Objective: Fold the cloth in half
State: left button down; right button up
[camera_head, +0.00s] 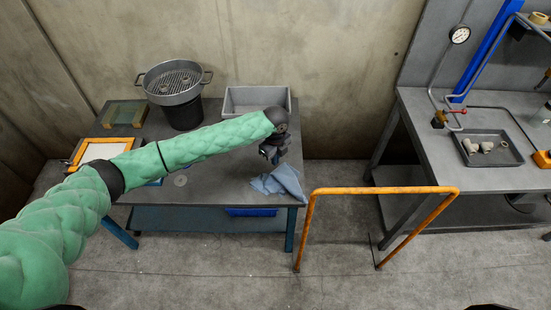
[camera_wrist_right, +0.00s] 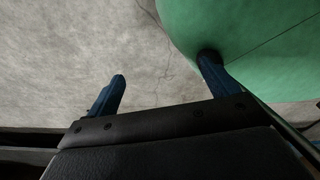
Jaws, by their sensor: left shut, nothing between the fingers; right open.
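A light blue cloth (camera_head: 281,183) lies crumpled on the front right part of the grey table (camera_head: 215,186), with one part raised in a peak. My left gripper (camera_head: 272,157) is over the table, just above and to the left of the cloth. It is shut with nothing visible in it, and looks apart from the cloth. My right gripper (camera_wrist_right: 162,75) shows in the right wrist view. Its two blue fingers are wide apart and empty, above bare concrete floor. The cloth is not in that view.
A grey bin (camera_head: 256,112) and a round metal pot (camera_head: 174,82) on a black base stand at the table's back. An orange-framed tray (camera_head: 90,152) lies left. An orange rail (camera_head: 385,190) stands right of the table, before a workbench (camera_head: 440,130).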

pick_arm(q)
jog(key=b, duration=0.4)
send_near(275, 182)
jog(key=shift+d+f, duration=0.1)
pick_arm(e)
jog(key=w+a+r, duration=0.1)
jog(key=w, duration=0.8)
jog(key=shift+w+a+r+t, duration=0.25)
jog(key=shift+a+t, duration=0.15)
jog(key=shift+d, duration=0.1)
pick_arm(q)
jog(key=shift+f+b, duration=1.2)
jog(key=shift+f, duration=1.8)
pick_arm(e)
notch_tip(275, 182, down, 3)
jog(key=shift+r, duration=0.2)
